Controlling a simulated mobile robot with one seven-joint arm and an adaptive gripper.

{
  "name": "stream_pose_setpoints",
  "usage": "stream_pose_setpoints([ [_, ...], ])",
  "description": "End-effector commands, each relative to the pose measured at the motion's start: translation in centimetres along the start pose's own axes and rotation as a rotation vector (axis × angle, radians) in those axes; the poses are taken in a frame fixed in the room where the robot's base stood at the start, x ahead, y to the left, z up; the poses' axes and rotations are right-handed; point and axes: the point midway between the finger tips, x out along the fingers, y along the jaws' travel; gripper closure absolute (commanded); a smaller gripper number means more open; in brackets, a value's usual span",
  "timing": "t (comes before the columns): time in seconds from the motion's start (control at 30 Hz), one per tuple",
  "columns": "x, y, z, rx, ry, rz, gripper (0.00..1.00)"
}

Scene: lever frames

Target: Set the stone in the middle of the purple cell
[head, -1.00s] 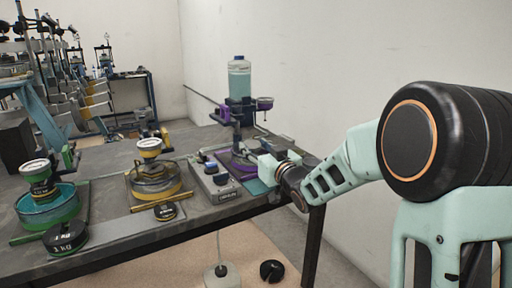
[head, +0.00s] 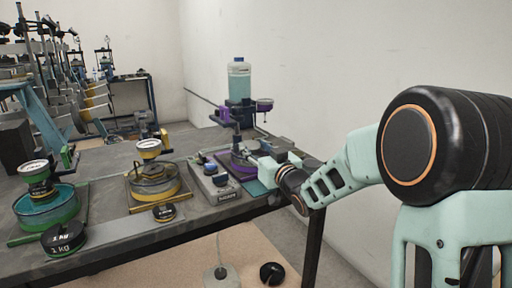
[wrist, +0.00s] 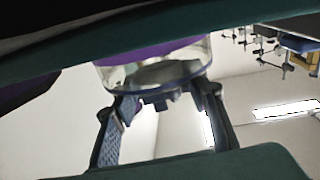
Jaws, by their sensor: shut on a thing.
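The purple cell (head: 236,167) stands at the right end of the bench, with a purple base under its post in the head view. In the wrist view its clear wall (wrist: 203,62) and purple part (wrist: 160,50) fill the upper middle. My gripper (head: 260,155) is over the cell's right side; its two fingers also show in the wrist view (wrist: 163,98), near the clear rim. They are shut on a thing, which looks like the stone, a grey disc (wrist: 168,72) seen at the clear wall. Whether it touches the cell floor cannot be told.
A grey control box (head: 217,182) stands close left of the purple cell. A yellow cell (head: 155,180) and a green cell (head: 45,208) stand further left. Black weights (head: 64,238) lie near the front edge.

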Motion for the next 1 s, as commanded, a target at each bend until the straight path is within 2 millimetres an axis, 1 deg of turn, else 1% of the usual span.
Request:
stream_pose_setpoints([
  [0.03, -1.2, -0.2, 7.6, 0.007, -0.177, 0.007, 0.84],
  [0.07, -1.2, -0.2, 7.6, 0.007, -0.177, 0.006, 0.56],
  [0.2, -1.2, -0.2, 7.6, 0.007, -0.176, 0.006, 0.40],
  [0.23, -1.2, -0.3, 7.6, 0.007, -0.176, 0.005, 0.39],
  [0.5, -1.2, -0.5, 7.5, 0.007, -0.176, 0.002, 0.39],
  [0.63, -1.8, -0.4, 7.0, 0.006, -0.163, 0.002, 0.39],
  [0.77, -3.2, -0.1, 5.7, 0.004, -0.134, 0.005, 0.39],
  [1.0, -6.5, 0.5, 2.7, -0.001, -0.063, 0.013, 0.39],
])
